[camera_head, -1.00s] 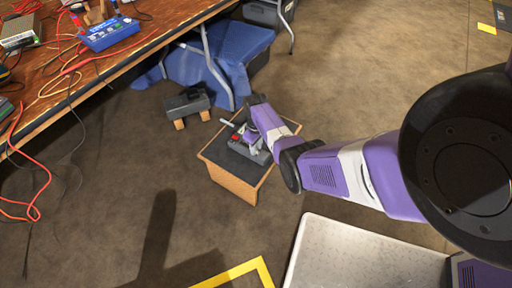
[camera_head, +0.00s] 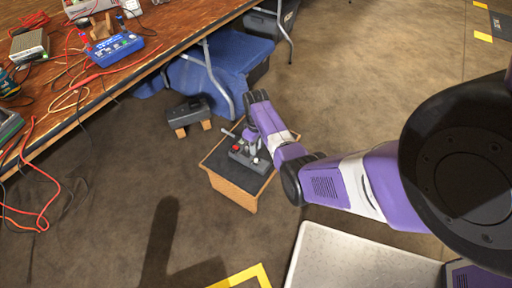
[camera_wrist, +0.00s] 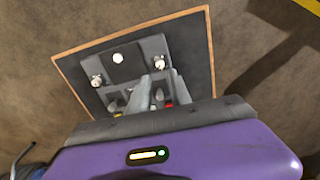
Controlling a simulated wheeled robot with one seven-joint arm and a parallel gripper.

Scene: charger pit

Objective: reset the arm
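My arm reaches from the right to a low wooden box (camera_head: 232,190) with a dark top. My gripper (camera_head: 252,145) points down over a grey device (camera_head: 240,156) with a red button and pale knobs on that top. In the wrist view, the two grey fingers of my gripper (camera_wrist: 160,78) stand apart with a gap between them and nothing clearly held. The grey device (camera_wrist: 130,62) lies beyond and below them, with its red part partly behind a finger. Whether the fingertips touch the device is hard to tell.
A wooden table (camera_head: 165,40) with cables and a blue meter (camera_head: 112,50) stands at upper left. Under it lie a blue cloth (camera_head: 235,58) and a grey block on wooden feet (camera_head: 187,113). A pale platform (camera_head: 360,262) is at lower right. Open floor lies around the box.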

